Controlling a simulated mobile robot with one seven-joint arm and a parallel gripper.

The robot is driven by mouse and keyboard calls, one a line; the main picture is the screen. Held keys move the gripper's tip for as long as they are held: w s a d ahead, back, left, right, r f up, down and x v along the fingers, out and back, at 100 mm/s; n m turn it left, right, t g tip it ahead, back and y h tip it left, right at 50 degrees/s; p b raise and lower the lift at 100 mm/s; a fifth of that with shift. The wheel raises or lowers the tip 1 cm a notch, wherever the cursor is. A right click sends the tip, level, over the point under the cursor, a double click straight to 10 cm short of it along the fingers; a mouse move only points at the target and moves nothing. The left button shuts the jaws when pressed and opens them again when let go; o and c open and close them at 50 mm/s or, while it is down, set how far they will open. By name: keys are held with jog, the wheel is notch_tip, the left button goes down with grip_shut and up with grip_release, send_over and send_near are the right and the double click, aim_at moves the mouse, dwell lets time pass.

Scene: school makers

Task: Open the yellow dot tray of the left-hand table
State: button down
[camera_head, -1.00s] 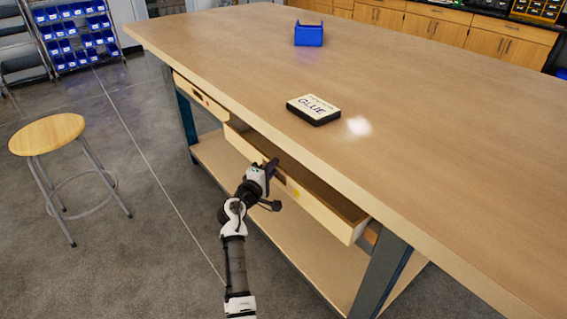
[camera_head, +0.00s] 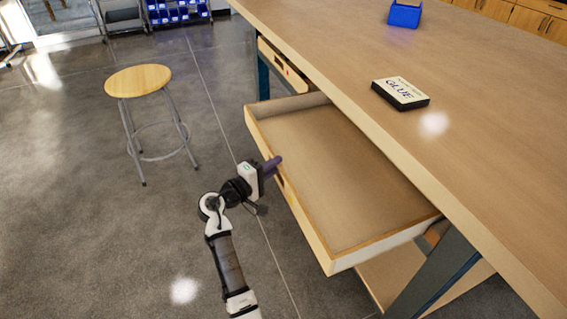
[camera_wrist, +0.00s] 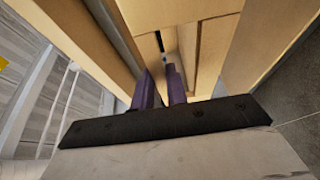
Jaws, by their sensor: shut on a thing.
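The wooden tray (camera_head: 335,165) of the table (camera_head: 400,150) stands far out from under the table top, and its bare inside shows empty. A faint yellow mark (camera_head: 291,198) shows on its front panel, just beyond my gripper. My gripper (camera_head: 272,167) is at the tray's front panel, near the grip slot, its purple fingers shut on the panel at the slot. In the wrist view the two purple fingers (camera_wrist: 160,88) reach close together into the wooden front; the exact contact is hidden.
A second, closed tray (camera_head: 283,66) sits farther along the same table side. A glue box (camera_head: 400,94) and a blue bin (camera_head: 405,14) stand on the table top. A round wooden stool (camera_head: 138,80) stands on the left, with clear floor around it.

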dwell(0.3)
jog(key=c, duration=1.4)
grip_release()
jog(key=shift+a, duration=0.1)
jog(key=b+v, duration=0.1)
jog(key=v, duration=1.2)
jog(key=shift+s+a, duration=0.15)
jog(key=shift+s, duration=0.2)
